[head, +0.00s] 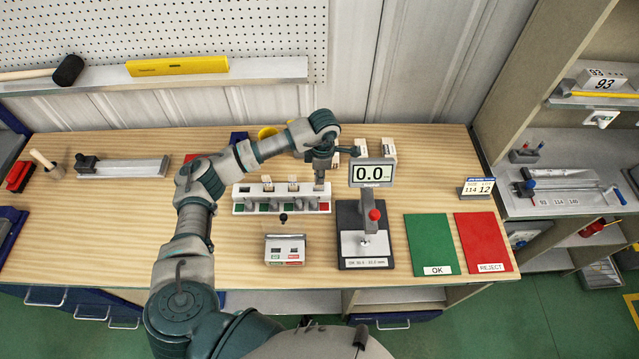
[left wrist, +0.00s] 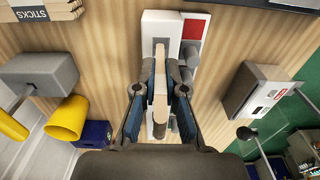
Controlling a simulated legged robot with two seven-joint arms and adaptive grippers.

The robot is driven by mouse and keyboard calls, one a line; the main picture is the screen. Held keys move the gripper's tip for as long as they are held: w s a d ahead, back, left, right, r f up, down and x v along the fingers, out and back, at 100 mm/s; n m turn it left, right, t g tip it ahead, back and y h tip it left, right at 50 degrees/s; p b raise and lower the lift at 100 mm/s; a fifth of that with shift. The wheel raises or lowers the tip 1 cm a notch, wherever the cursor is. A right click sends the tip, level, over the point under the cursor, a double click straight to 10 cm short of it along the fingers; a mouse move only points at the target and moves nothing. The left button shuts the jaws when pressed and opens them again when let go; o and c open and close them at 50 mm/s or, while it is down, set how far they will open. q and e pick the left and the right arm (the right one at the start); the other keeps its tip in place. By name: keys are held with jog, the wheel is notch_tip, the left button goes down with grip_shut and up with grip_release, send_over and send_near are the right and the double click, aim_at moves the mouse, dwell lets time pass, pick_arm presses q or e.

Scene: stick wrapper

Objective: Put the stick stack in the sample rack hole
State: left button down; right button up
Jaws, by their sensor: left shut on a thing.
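The sample rack (head: 240,207) is a long white block on the wooden table, with green labels and a red one along its front. Stick stacks (head: 268,181) stand in some of its holes. My left gripper (head: 319,178) points down over the rack's right end, near the red label. In the left wrist view my left gripper (left wrist: 160,95) is shut on a pale wooden stick stack (left wrist: 161,85), with the white rack (left wrist: 160,22) behind it. The fingers hide how far the stack's lower end reaches into a hole. My right gripper is not in view.
A gauge with a 0.0 display (head: 373,173) stands right of the rack. A small box (head: 285,250) is in front of it. Green OK (head: 432,243) and red REJECT (head: 483,242) mats lie at the right. The table left of the rack is partly clear.

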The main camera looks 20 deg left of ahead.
aim_at(319, 188)
pick_arm(q)
notch_tip(319, 188, down, 3)
jog(key=shift+d+f, duration=0.1)
jog(key=shift+d, duration=0.05)
jog(key=shift+f, duration=0.35)
jog(key=shift+f, duration=0.1)
jog(key=c, duration=1.2)
grip_release()
jog(key=shift+a, duration=0.2)
jog(key=shift+c, duration=0.2)
